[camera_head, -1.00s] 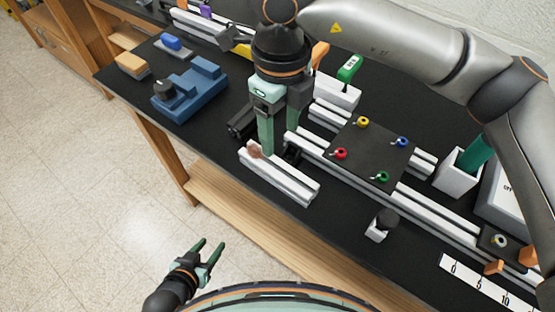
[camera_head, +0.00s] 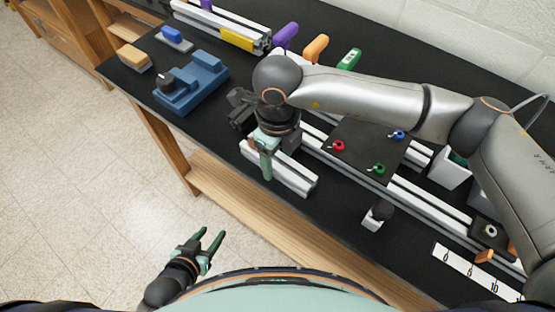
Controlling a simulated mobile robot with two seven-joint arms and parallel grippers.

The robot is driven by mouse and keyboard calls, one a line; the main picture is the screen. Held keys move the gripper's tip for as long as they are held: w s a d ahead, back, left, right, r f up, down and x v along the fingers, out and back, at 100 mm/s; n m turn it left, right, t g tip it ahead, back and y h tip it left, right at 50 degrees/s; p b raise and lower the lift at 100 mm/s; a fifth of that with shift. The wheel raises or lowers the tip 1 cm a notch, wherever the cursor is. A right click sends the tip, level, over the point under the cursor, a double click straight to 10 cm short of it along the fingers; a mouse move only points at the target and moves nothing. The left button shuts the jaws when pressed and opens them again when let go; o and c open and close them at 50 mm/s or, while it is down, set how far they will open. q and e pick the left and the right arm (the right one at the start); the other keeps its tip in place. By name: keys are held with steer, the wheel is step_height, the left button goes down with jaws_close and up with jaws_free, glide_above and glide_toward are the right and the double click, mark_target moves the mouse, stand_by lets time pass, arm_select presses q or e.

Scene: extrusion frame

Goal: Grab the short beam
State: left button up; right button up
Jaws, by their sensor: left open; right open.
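The short beam (camera_head: 295,179), a pale slotted profile, lies on the black bench near its front edge. My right gripper (camera_head: 268,165) is over the left half of this beam. One green finger reaches down in front of the beam's near side; the other finger is hidden behind the gripper body. The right gripper is open, and I cannot tell whether it touches the beam. My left gripper (camera_head: 212,243) is open and empty, low in the picture over the floor, well away from the beam.
A dark plate (camera_head: 363,150) with coloured knobs sits on long rails right of the beam. A blue fixture (camera_head: 190,86) stands to the left. A small black-topped block (camera_head: 376,216) and a scale strip (camera_head: 475,272) lie to the right.

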steer(key=shift+c, duration=0.2)
jaws_close()
stand_by(0.3)
